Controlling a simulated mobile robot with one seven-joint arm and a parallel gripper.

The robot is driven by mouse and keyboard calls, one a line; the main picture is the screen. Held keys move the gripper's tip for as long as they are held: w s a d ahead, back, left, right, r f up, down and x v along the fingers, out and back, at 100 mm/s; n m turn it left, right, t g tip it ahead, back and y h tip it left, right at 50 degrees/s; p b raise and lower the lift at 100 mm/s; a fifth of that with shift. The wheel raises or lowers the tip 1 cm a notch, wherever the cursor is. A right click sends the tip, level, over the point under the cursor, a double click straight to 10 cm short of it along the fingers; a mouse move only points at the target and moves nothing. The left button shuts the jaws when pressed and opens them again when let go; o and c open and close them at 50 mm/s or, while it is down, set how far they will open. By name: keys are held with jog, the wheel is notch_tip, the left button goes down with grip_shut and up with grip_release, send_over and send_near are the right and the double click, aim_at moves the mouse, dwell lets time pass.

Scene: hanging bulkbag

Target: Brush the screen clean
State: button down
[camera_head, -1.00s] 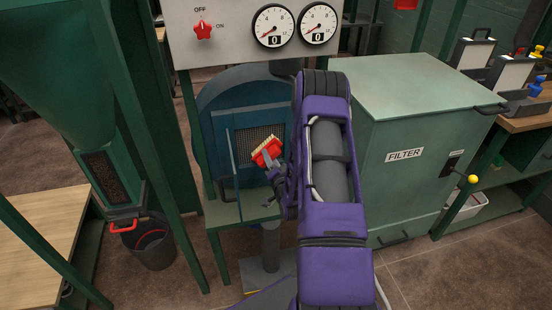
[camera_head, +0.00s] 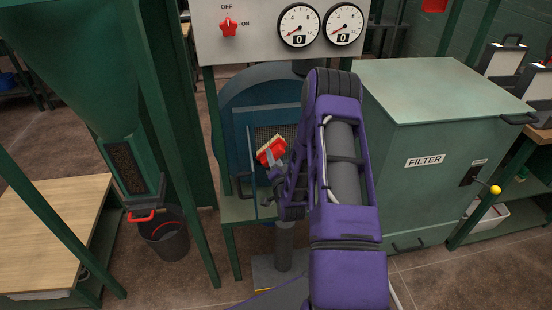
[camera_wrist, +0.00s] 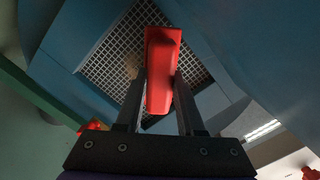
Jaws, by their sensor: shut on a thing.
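The screen (camera_head: 263,133) is a metal mesh set in the blue housing, and my arm partly hides it in the head view. In the wrist view the mesh (camera_wrist: 112,62) shows as a grid with a brownish patch (camera_wrist: 132,66) left of the brush. The red brush (camera_head: 271,151) has pale bristles and lies in front of the screen. My gripper (camera_head: 274,172) is shut on it. In the wrist view the brush (camera_wrist: 162,70) sits between the two black fingers (camera_wrist: 160,100). I cannot tell whether the bristles touch the mesh.
A control panel with a red switch (camera_head: 229,27) and two gauges hangs above. The green filter box (camera_head: 435,150) stands close on the right. A hopper (camera_head: 75,60) and a dark bucket (camera_head: 165,238) are on the left, beside a wooden bench (camera_head: 50,225).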

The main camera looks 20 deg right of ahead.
jog(key=shift+w+a+r, duration=0.15)
jog(key=shift+a+r, duration=0.2)
jog(key=shift+a, duration=0.15)
jog(key=shift+d, duration=0.65)
jog(key=s+d, duration=0.2)
jog(key=d, duration=0.5)
jog(key=shift+d, duration=0.15)
jog(key=shift+a+f+v, duration=0.1)
jog(key=shift+v, duration=1.4)
jog(key=shift+a+f+v, duration=0.1)
jog(key=shift+a+v, duration=0.05)
jog(key=shift+v, duration=1.3)
jog(key=shift+s+f, duration=0.1)
jog(key=v, duration=0.2)
jog(key=shift+s+a, duration=0.25)
jog(key=shift+s, duration=0.1)
